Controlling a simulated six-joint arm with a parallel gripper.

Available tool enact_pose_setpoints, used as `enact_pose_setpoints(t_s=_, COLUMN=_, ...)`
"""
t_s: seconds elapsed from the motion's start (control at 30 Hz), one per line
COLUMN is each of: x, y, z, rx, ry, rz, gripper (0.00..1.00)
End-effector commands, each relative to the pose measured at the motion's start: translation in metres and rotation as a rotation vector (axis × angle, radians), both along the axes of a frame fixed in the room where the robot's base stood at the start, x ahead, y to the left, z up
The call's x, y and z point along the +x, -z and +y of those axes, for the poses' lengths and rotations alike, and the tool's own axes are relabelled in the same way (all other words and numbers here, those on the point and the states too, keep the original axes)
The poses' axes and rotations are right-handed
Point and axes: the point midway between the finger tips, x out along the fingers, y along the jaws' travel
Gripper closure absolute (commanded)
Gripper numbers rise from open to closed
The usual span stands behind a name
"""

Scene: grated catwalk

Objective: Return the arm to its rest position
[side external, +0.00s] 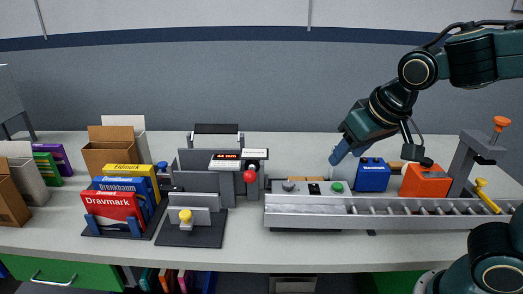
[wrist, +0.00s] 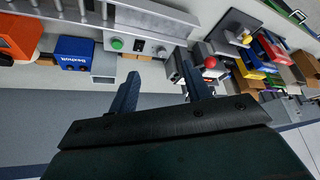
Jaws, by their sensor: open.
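My gripper (side external: 340,153) is in the air above the back edge of the roller conveyor (side external: 375,212), left of the blue box (side external: 373,177) in the side view. Its fingers point down and to the left. In the wrist view, the two blue fingers of my gripper (wrist: 160,74) stand apart with nothing between them. The arm reaches in from the upper right. The gripper's far side is hidden in the side view.
An orange box (side external: 425,182) stands beside the blue box. A machine with a red display (side external: 225,161) and red knob (side external: 249,177) is left of the conveyor. Colored boxes (side external: 112,207) fill a rack farther left. The air above the bench (side external: 290,150) is clear.

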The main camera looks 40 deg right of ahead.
Motion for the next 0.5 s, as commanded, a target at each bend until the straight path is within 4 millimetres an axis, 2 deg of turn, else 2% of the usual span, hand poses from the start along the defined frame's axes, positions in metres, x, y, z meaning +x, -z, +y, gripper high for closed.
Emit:
enact_pose_setpoints(t_s=0.1, x=-0.026, y=-0.004, z=-0.009, rx=0.008, ry=-0.044, rz=0.001, gripper=0.51)
enact_pose_setpoints(t_s=0.3, x=-0.067, y=-0.005, z=-0.015, rx=0.007, ry=-0.134, rz=0.004, gripper=0.51)
enact_pose_setpoints(t_s=0.5, x=-0.095, y=-0.002, z=-0.015, rx=-0.005, ry=-0.204, rz=0.002, gripper=0.51)
